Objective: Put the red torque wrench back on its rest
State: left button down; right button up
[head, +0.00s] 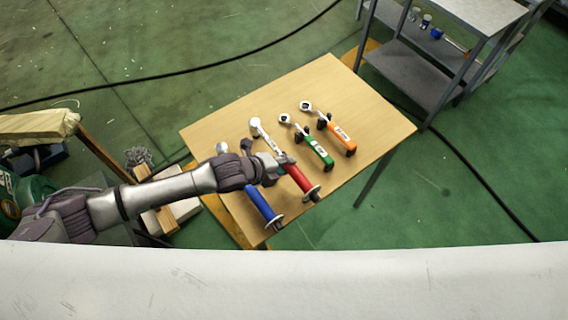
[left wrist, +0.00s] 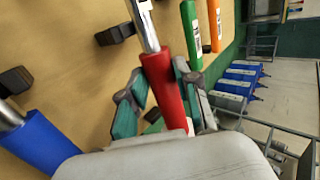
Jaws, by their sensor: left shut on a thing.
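The red torque wrench (head: 301,182) is over the wooden table, between the blue wrench (head: 262,205) and the green wrench (head: 318,152). Its silver head points to the far left. My left gripper (head: 283,165) is shut on its red handle, near the shaft. In the left wrist view the red handle (left wrist: 162,82) lies between the two fingers. A black rest block (left wrist: 116,34) shows beside the silver shaft, a little to its left, with nothing seen on it. Whether the wrench touches the table is unclear. My right gripper is out of view.
The orange wrench (head: 341,138) lies beyond the green one on the table (head: 370,115). Another black block (left wrist: 14,80) is near the blue wrench. A grey shelf cart (head: 410,75) stands behind the table. The table's right side is clear.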

pick_arm(q)
jog(key=shift+d+f+b, duration=0.1)
jog(key=shift+f+b, duration=0.7)
jog(key=shift+f, duration=0.45)
jog(key=c, duration=0.7)
grip_release()
jog(key=shift+c, duration=0.2)
jog(key=shift+s+f, duration=0.1)
jog(key=shift+f, duration=0.15)
jog(key=shift+s+a+r, duration=0.15)
jog(key=shift+a+r, duration=0.15)
jog(key=shift+a, duration=0.05)
jog(key=v, duration=1.1)
jog(key=shift+r, duration=0.2)
